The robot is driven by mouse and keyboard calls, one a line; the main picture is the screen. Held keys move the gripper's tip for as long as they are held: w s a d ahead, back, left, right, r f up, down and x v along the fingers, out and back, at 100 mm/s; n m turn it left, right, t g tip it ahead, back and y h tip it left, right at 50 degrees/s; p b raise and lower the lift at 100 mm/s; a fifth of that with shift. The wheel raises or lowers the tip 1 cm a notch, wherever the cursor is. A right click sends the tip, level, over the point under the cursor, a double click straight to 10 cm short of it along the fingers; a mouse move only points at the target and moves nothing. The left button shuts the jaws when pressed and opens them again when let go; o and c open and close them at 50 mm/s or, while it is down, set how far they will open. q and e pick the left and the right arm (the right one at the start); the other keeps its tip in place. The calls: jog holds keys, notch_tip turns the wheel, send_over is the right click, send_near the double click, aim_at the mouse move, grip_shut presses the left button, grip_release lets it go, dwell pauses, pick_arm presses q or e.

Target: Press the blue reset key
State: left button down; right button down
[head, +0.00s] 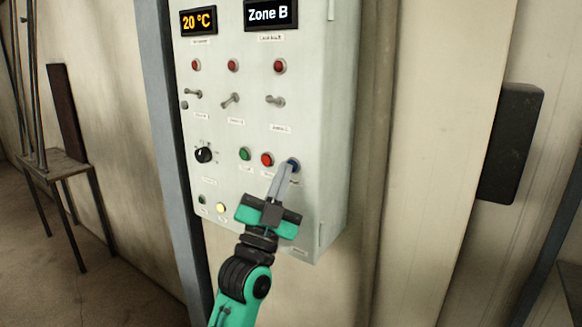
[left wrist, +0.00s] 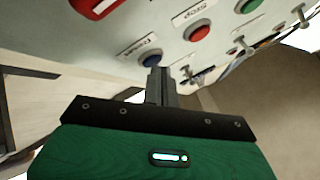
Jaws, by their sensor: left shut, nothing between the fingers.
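The blue key (head: 293,165) sits at the right end of a row on the white control panel (head: 325,215), beside a red and a green button. It also shows in the left wrist view (left wrist: 150,56). My left gripper (head: 287,168) is shut and empty, its fingertips at the blue key, partly covering it. In the left wrist view the fingertips (left wrist: 158,70) overlap the key's lower edge. I cannot tell whether they touch it or whether it is pushed in. My right gripper is not in view.
The red button (head: 267,159) is close left of the blue key, then the green button (head: 244,153). Toggle switches (head: 231,100), a black knob (head: 203,154) and red lamps (head: 233,65) are on the panel. Displays read "20 °C" (head: 198,21) and "Zone B" (head: 270,13). A small table (head: 58,165) stands left.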

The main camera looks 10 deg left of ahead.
pick_arm(q)
jog(key=shift+w+d, duration=0.1)
jog(key=shift+w, duration=0.05)
dwell(0.5)
jog(key=shift+s+a, duration=0.3)
jog(key=shift+s, duration=0.45)
jog(key=s, duration=0.1)
jog(key=s+a, duration=0.1)
jog(key=s, duration=0.2)
jog(key=shift+s+a+p, duration=0.35)
jog(key=shift+p, duration=0.05)
